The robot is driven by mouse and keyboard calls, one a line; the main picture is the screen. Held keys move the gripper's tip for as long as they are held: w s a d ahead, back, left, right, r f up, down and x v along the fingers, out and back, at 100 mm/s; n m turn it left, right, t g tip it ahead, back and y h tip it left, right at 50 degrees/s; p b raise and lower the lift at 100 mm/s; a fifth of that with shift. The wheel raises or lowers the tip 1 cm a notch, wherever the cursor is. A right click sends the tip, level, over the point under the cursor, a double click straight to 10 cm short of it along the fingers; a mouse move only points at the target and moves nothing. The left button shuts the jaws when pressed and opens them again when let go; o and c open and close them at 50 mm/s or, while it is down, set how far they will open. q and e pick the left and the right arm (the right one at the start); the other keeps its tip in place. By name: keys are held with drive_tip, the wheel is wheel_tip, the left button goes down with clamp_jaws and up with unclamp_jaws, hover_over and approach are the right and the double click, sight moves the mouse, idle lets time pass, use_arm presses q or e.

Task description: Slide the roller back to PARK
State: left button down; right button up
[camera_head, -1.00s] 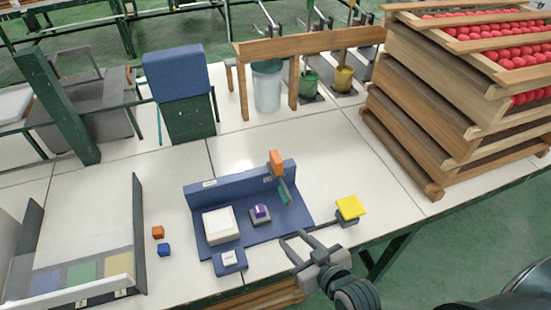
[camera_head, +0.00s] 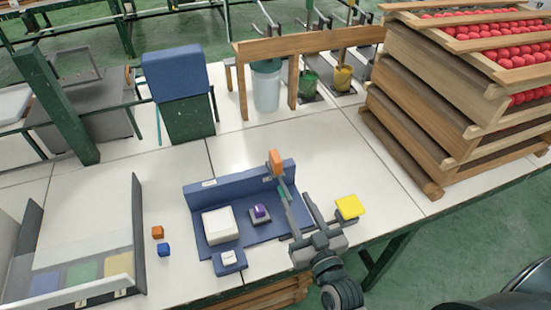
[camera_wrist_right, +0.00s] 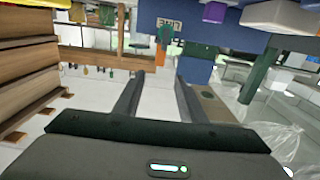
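A blue fixture (camera_head: 232,187) with an upright back wall stands on the white table. An orange block on a teal stem (camera_head: 276,162) stands at the right end of that wall; it may be the roller, but I cannot be sure. In the right wrist view the teal stem (camera_wrist_right: 166,33) shows beyond the fingers, by a small label (camera_wrist_right: 169,22) that I cannot read. My right gripper (camera_head: 297,194) is open, its fingers pointing at the fixture's right end. One finger overlaps the stem's foot in the head view; contact is unclear. The space between the fingers (camera_wrist_right: 157,95) looks empty. My left gripper is not in view.
On the fixture are a white block (camera_head: 220,225) and a purple piece (camera_head: 261,211) on a grey base. A yellow pad (camera_head: 350,206) stands close right of my right gripper. Stacked wooden trays (camera_head: 415,125) fill the right. Orange (camera_head: 157,232) and blue (camera_head: 164,249) cubes lie left.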

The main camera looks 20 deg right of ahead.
sight(279, 166)
drive_tip(key=w+p, duration=0.1)
drive_tip(key=w, duration=0.4)
drive_tip(key=w+p, duration=0.2)
drive_tip(key=w, duration=0.4)
drive_tip(key=w+p, duration=0.1)
drive_tip(key=w, duration=0.5)
drive_tip(key=shift+w+a, duration=0.15)
drive_tip(key=shift+a, duration=0.15)
drive_tip(key=shift+c, duration=0.4)
clamp_jaws()
